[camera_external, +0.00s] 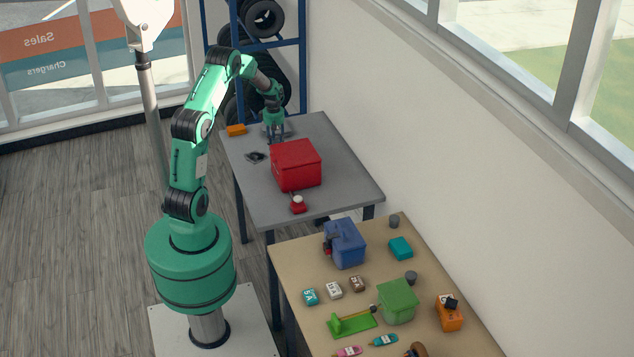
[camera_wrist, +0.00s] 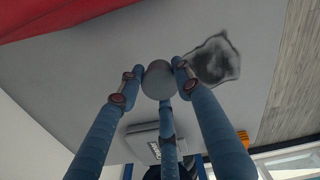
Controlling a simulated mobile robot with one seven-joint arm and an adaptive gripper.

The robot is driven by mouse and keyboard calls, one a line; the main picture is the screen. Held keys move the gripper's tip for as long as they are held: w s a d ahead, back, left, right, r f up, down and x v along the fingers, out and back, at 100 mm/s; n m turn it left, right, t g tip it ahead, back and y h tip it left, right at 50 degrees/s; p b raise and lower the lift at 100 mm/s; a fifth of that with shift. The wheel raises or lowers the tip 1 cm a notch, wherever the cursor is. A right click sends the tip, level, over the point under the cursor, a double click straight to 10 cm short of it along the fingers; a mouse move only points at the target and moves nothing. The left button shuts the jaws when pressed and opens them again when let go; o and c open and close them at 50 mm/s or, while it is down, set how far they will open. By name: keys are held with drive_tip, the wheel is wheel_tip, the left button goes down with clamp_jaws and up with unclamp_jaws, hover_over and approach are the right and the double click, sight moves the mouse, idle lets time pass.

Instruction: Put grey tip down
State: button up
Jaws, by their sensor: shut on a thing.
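The grey tip (camera_wrist: 158,80) shows in the wrist view as a round grey piece between my fingertips. My gripper (camera_wrist: 157,76) is shut on it, with blue fingers around its sides. In the external view my gripper (camera_external: 275,140) is low over the far part of the grey table (camera_external: 340,180), just behind the red box (camera_external: 297,165). The tip itself is too small to make out there. I cannot tell whether it touches the tabletop.
A dark patch-like item (camera_external: 255,157) and an orange block (camera_external: 236,130) lie near the table's left edge. A red item with a white top (camera_external: 298,204) stands at the front. A pale flat device (camera_wrist: 150,142) is near my fingers. The wooden table (camera_external: 300,270) is crowded.

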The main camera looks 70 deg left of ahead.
sight(275, 142)
drive_tip(key=shift+f+b, duration=0.45)
drive_tip(key=shift+f, duration=1.75)
drive_tip(key=shift+f, duration=0.15)
drive_tip(key=o, duration=1)
wheel_tip(275, 142, up, 12)
drive_tip(key=p, duration=0.3)
